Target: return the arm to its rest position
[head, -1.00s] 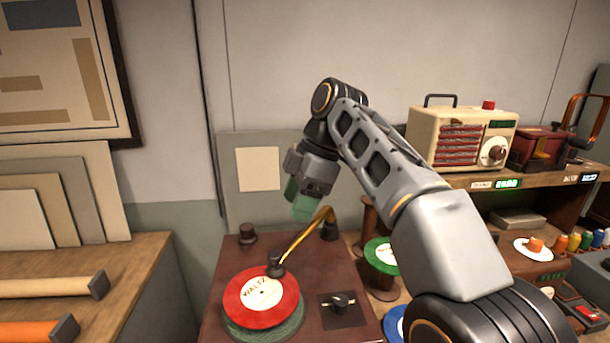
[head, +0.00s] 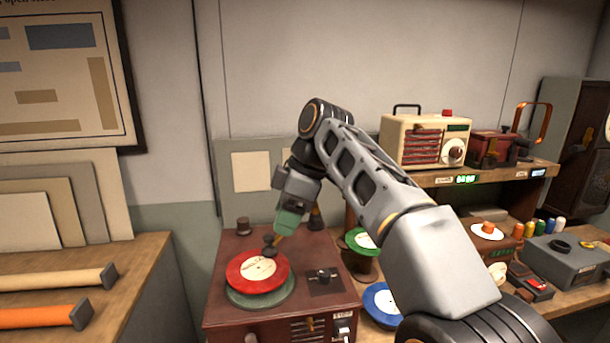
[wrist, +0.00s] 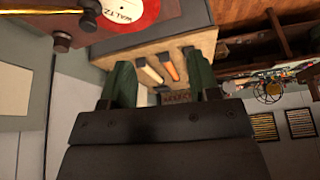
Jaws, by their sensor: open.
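My gripper (head: 282,232) hangs above the back part of the record player (head: 225,300) in the head view, its green fingers pointing down. In the wrist view my gripper (wrist: 165,88) shows two green fingers spread apart with nothing between them. My arm is bent, with its elbow raised. A red record (head: 240,280) with a pale label lies on the green platter; it also shows in the wrist view (wrist: 148,12), where its label reads WALTZ. The tonearm is mostly hidden behind my gripper, with its dark head near the record.
A green record (head: 359,240) and a blue record (head: 379,303) are right of the player. A cream radio (head: 398,150) and a red box (head: 490,146) stand on the shelf. A wooden counter (head: 140,262) with rolls is at left. The wall space above my arm is clear.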

